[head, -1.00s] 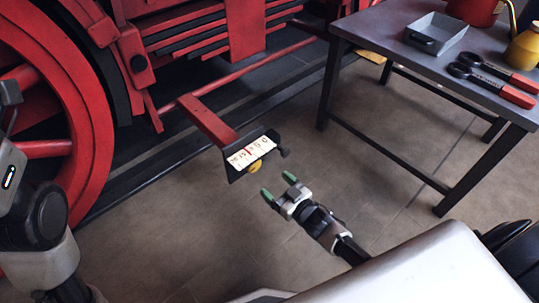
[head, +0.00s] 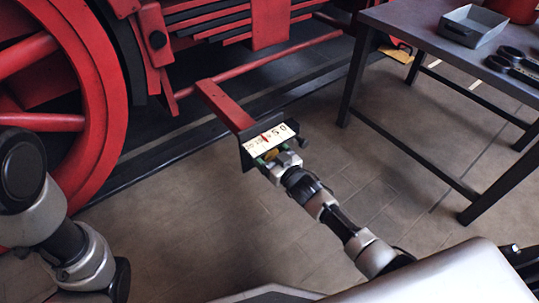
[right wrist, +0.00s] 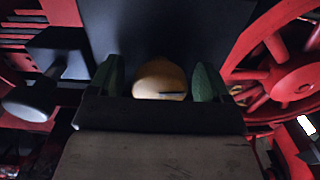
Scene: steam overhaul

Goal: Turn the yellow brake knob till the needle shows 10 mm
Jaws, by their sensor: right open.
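The yellow brake knob (right wrist: 153,75) is round, with a dark mark on its face, in the right wrist view. My right gripper (right wrist: 158,83) is open, with one green fingertip on each side of the knob and a narrow gap at each side. In the head view my right gripper (head: 271,155) is at the front of the gauge and mostly hides the knob. The white scale (head: 283,132) has black figures and a red needle near its middle; the exact reading is too small to tell. My left gripper is outside the views.
The dark gauge bracket (head: 246,157) hangs on a red arm (head: 222,104) from the locomotive. A large red wheel (head: 108,120) stands at left. A grey table (head: 420,28) with a tray (head: 473,28) and tools stands at right. The floor between is clear.

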